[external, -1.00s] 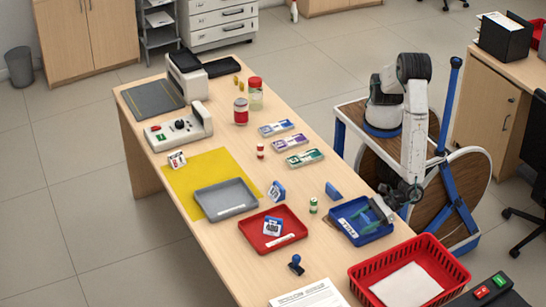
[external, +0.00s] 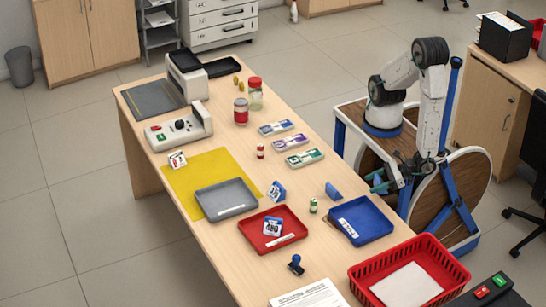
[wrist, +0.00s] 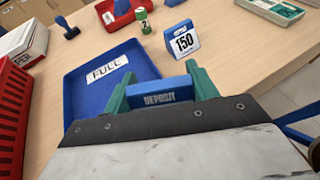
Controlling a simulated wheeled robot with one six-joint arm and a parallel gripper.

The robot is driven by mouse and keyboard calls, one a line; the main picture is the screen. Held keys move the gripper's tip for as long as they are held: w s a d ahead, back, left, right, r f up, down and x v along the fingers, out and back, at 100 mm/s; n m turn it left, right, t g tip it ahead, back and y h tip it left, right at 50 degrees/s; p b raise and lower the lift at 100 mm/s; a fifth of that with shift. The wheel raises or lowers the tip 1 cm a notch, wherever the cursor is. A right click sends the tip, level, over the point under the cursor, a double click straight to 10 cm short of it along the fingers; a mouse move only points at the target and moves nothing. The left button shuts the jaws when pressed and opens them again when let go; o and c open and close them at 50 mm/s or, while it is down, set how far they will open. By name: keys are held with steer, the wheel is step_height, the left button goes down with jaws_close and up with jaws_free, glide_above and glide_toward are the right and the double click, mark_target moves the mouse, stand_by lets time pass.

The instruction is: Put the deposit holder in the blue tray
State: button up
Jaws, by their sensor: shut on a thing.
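The deposit holder (wrist: 160,98), a blue piece marked DEPOSIT, is between the green fingers of my gripper (wrist: 158,78) in the wrist view. My gripper is shut on it. In the external view my gripper (external: 382,184) is raised beside the blue tray (external: 375,232), on the robot's side of it, and a small blue part of the holder (external: 377,181) shows. The blue tray also shows in the wrist view (wrist: 88,98), beyond the fingers and to their left. It has a white FULL label and looks empty.
A green-banded roll (external: 313,206) is close by. A red tray (external: 255,243) holds another numbered holder. A red basket (external: 360,285) is at the near right. A blue-handled stamp (external: 296,264) stands nearby.

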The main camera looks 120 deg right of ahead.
glide_above(354, 224)
steer(key=shift+d+f, duration=0.1)
steer(key=shift+f, duration=2.35)
steer(key=shift+f, duration=0.15)
steer(key=o, duration=0.9)
steer(key=shift+o, duration=0.5)
steer(key=shift+s+r, duration=0.25)
steer(key=v, duration=1.1)
steer(key=shift+s+a, duration=0.2)
